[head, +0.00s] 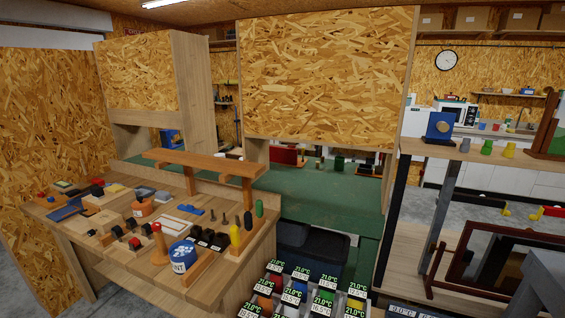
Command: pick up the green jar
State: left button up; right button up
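Several green things show in the head view, and I cannot tell for certain which is the green jar. A small dark green container (339,162) stands upright on the far green surface, beyond the bench. A slim green upright piece (259,208) stands at the right end of the plank bench. A bright green cup-like piece (487,146) stands on the wooden shelf at the right. None of them is touched by a gripper. Neither my left nor my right gripper is in view.
The plank bench (205,262) holds many small items, including a blue-and-white paint tin (182,257) and a yellow upright piece (235,236). A raised wooden bar (205,163) spans its back. The green surface (315,195) is largely clear.

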aim_at(339, 164)
jog(key=i+j+z, duration=0.15)
jog(key=i+j, duration=0.25)
jog(key=i+j+z, duration=0.15)
jog(key=i+j, duration=0.2)
jog(key=j, duration=0.2)
